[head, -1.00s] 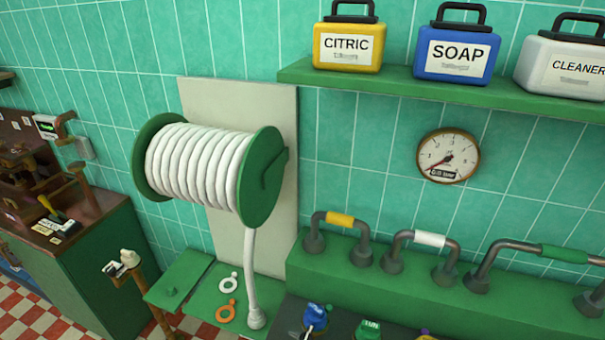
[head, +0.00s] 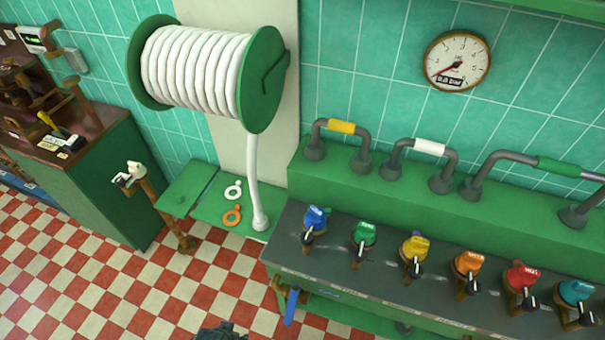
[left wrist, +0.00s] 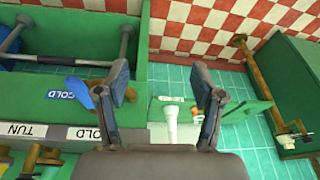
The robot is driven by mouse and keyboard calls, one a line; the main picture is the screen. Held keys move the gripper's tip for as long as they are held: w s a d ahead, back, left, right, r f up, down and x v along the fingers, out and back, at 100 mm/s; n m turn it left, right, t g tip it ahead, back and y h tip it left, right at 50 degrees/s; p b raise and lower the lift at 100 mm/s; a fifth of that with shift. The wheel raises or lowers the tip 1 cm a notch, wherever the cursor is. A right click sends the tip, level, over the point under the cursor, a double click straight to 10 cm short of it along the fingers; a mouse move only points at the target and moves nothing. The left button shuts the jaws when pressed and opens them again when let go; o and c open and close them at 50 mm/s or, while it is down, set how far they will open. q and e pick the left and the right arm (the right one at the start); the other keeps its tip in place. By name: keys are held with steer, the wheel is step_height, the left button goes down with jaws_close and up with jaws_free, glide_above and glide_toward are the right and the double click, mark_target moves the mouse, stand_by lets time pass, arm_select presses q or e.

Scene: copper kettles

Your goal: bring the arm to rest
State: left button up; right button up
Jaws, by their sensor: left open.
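My left gripper (left wrist: 168,95) shows in the left wrist view with its two dark fingers spread wide apart. Nothing is held between them. The white hose end (left wrist: 171,118) shows in the gap between the fingers, but appears to lie beyond them. A blue handle marked COLD (left wrist: 75,92) is left of the fingers. In the head view only a small dark part, probably of my arm, shows at the bottom edge. My right gripper is in neither view.
A hose reel (head: 200,72) hangs on the wall, its hose reaching a green panel. Right of it is a dark counter (head: 335,258) with several coloured valve handles and pipes behind. A gauge (head: 457,61) is above. Checkered floor (head: 100,290) is clear at the lower left.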

arm_select(q)
step_height(320, 180, down, 22)
steer(key=s+g, duration=0.1)
steer(key=s, duration=0.1)
steer(key=s+a+f+g, duration=0.1)
steer(key=s+a+f, duration=0.1)
steer(key=s+f, duration=1.3)
steer(key=shift+a+f, duration=0.2)
steer(key=shift+f, duration=0.75)
